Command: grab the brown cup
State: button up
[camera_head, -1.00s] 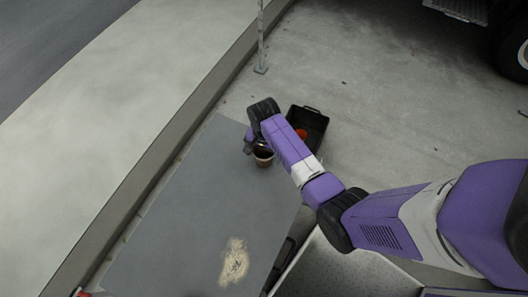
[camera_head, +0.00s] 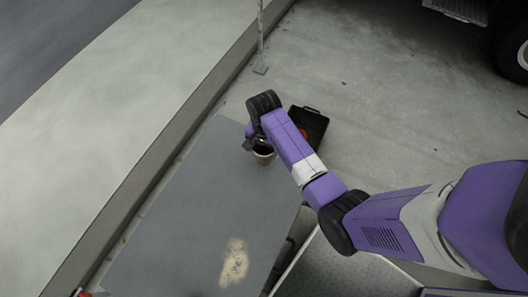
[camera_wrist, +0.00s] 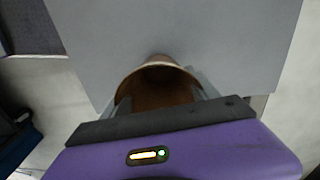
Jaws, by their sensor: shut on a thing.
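The brown cup (camera_head: 263,158) is at the far end of the grey table (camera_head: 190,215), partly hidden by my arm. In the wrist view the cup (camera_wrist: 160,84) sits between the two fingers, its open mouth toward the camera and its inside dark brown. My gripper (camera_wrist: 160,100) is shut on the cup, with one finger on each side of it. In the head view my gripper (camera_head: 256,146) is at the cup's rim and mostly hidden by the wrist. I cannot tell whether the cup's base touches the table.
A black tray (camera_head: 312,122) with an orange-red thing (camera_head: 303,133) in it lies beyond the table, beside my arm. A pale sandy patch (camera_head: 234,262) lies on the near part of the table. The table's middle is clear. A thin post (camera_head: 261,45) stands behind.

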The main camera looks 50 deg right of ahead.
notch_tip(320, 180, up, 17)
jog(key=p, duration=0.2)
jog(key=shift+f, duration=0.15)
